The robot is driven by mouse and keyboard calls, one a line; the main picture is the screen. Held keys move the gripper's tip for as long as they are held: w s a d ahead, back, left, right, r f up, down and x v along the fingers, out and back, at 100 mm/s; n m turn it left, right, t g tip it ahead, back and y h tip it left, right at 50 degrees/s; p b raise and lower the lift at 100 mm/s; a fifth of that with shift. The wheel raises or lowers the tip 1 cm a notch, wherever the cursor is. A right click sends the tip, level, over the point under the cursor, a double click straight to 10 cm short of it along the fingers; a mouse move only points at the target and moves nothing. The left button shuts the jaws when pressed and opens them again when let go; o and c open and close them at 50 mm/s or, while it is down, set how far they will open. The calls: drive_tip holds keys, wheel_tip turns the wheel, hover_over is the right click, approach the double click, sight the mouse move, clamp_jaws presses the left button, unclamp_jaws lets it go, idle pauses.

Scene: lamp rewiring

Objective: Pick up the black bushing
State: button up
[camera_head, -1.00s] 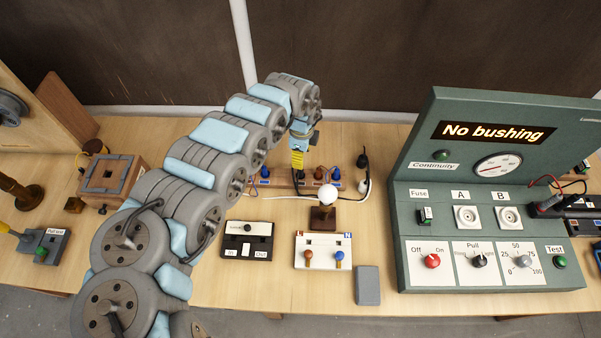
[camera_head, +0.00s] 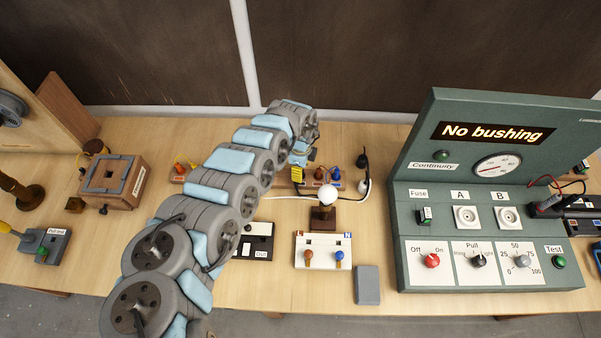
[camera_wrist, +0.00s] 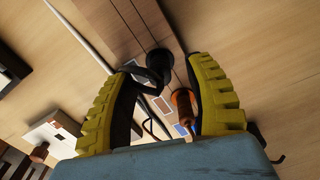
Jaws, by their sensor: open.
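My gripper (camera_wrist: 163,65) is open, with its two yellow ribbed fingers spread. A round black piece on the wooden strip (camera_wrist: 178,48), which looks like the black bushing (camera_wrist: 160,62), shows between the fingertips in the wrist view. I cannot tell how far above it the fingers are, and nothing is clearly gripped. Dark wires loop beside it. An orange-brown piece (camera_wrist: 183,102) sits close to the right finger. In the head view my gripper (camera_head: 298,176) is over the back of the table, and the black bushing is hidden behind it.
Brown (camera_head: 319,173) and blue (camera_head: 336,173) pieces stand right of my gripper. A white bulb (camera_head: 327,192) on a brown stand is in front of them, with a white cord nearby. The green test panel (camera_head: 400,250) reads "No bushing".

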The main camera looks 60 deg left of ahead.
drive_tip(key=shift+f, duration=0.75)
clamp_jaws()
drive_tip(key=shift+r, duration=0.1)
